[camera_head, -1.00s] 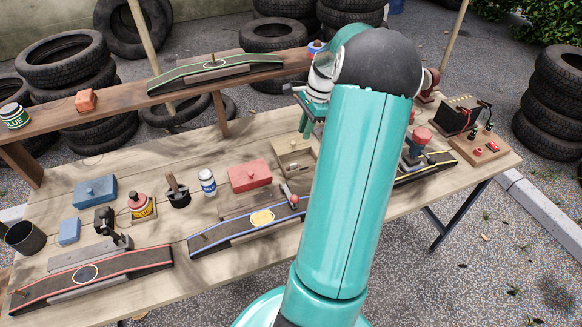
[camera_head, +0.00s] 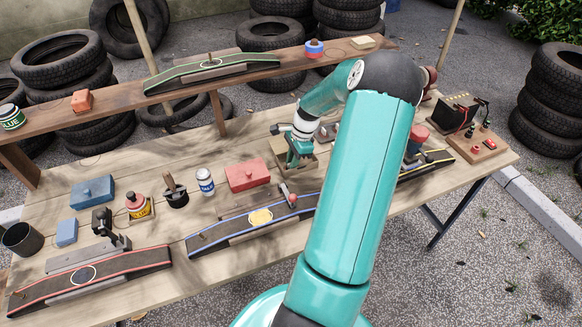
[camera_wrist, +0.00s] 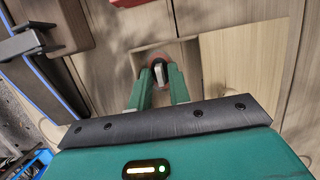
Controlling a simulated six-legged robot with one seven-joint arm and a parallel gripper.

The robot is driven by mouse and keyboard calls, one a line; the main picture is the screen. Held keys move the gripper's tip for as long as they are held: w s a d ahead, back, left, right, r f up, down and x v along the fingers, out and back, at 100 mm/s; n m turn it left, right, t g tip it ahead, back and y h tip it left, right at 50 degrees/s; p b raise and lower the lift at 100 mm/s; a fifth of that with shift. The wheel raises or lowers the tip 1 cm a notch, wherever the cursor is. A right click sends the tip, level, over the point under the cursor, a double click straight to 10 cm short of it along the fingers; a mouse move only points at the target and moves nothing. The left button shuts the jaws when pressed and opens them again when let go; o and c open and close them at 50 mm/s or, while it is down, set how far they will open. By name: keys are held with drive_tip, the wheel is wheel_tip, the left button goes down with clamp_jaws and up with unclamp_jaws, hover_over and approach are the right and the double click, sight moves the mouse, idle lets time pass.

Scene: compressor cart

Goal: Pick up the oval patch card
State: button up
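A wooden tray with compartments (camera_head: 279,147) stands at the back of the bench. My gripper (camera_head: 298,160) reaches down into it. In the wrist view, the two green fingers of my gripper (camera_wrist: 161,80) point down into one square compartment of the tray (camera_wrist: 205,82). A small dull-red, round-edged piece (camera_wrist: 152,58) with a pale grey upright part lies at the fingertips. It may be the oval patch card, but most of it is hidden. The fingers stand apart around the grey part; I cannot see clear contact.
A red box (camera_head: 247,175) sits just left of the tray. A blue-edged ramp (camera_head: 225,232) with a yellow oval lies in front. A white jar (camera_head: 205,181) stands farther left. A raised plank shelf (camera_head: 240,78) runs behind the tray.

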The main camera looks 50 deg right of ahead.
clamp_jaws()
idle(0.4)
